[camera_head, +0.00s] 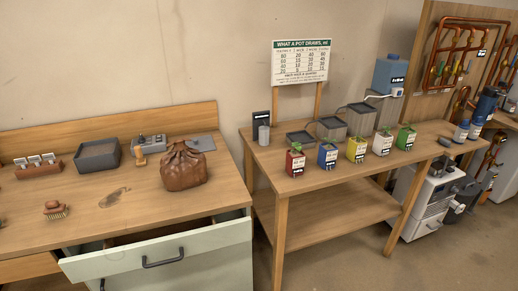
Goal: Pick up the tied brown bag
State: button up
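The tied brown bag (184,168) stands upright on the wooden counter (90,218) at the left, near the counter's right end. It is rounded, with a gathered, tied top. A grey metal plate lies just behind it, and its far side is hidden. My gripper is not in this view.
An open drawer (165,255) juts out below the counter. A scrub brush (55,210), a dark tray (98,154) and a stamp-like tool (139,157) are on the counter. To the right, a table (320,178) holds several coloured pots. The counter's front middle is mostly clear.

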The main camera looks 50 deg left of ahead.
aim_at(183, 167)
jog(key=u, duration=5.75)
jog(key=i, duration=0.1)
jog(key=z, duration=3.15)
jog(key=i, duration=1.65)
jog(key=u, duration=0.1)
